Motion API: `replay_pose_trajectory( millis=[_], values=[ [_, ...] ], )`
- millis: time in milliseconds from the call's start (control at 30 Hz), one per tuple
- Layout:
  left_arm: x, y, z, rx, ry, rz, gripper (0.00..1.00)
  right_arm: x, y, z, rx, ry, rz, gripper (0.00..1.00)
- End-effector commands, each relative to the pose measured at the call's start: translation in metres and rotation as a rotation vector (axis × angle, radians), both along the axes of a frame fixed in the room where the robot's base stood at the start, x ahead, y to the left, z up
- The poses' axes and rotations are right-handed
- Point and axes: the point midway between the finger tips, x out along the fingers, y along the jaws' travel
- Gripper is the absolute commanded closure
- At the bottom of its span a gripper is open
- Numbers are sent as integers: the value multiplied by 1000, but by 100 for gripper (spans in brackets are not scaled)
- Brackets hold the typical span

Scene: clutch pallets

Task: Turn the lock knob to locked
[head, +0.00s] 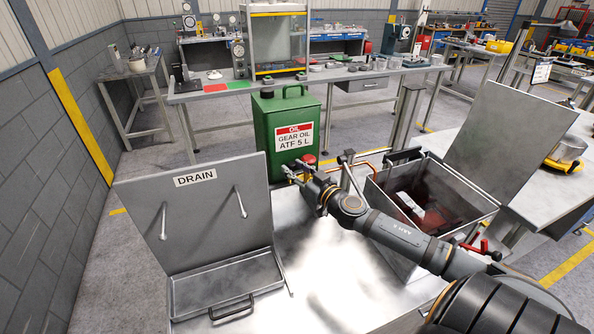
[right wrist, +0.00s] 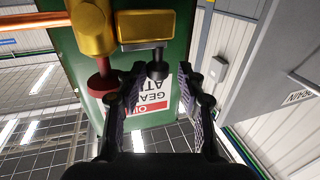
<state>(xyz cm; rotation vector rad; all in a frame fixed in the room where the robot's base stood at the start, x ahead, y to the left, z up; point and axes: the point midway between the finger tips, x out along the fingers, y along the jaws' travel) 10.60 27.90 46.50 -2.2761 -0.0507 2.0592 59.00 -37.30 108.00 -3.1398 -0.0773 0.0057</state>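In the right wrist view a black knob (right wrist: 157,69) sits on a short stem from a brass box-shaped body (right wrist: 147,27). A red round knob (right wrist: 102,84) is on a thicker brass body (right wrist: 91,27) to its left. I cannot tell from any marking which is the lock knob or how it is set. My right gripper (right wrist: 160,78) is open. Its fingers appear on either side of the black knob, with gaps showing; contact is not visible. In the head view the right gripper (head: 297,171) is in front of the green can, by small red parts (head: 307,159). My left gripper is not in view.
A green gear oil can (head: 287,122) stands close behind the right gripper. An open DRAIN tray with a raised lid (head: 200,215) is at left.

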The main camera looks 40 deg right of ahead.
Motion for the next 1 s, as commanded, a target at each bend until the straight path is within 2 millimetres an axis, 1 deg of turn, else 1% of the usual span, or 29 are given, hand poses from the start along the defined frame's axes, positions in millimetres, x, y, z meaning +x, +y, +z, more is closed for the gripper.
replay_pose_trajectory(
  millis=[67,200,333,400,600,1000],
  values=[
    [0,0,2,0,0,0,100,-3,-2,1,-6,4,-5,55],
    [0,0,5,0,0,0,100,-14,-6,-1,-12,10,-11,55],
    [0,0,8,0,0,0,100,-25,-3,1,-9,2,3,55],
    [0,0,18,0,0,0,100,-29,-5,4,-4,3,-4,55],
    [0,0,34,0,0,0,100,-43,-7,4,-3,3,-3,55],
    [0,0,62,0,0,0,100,-74,-10,3,-1,3,1,55]
  ],
)
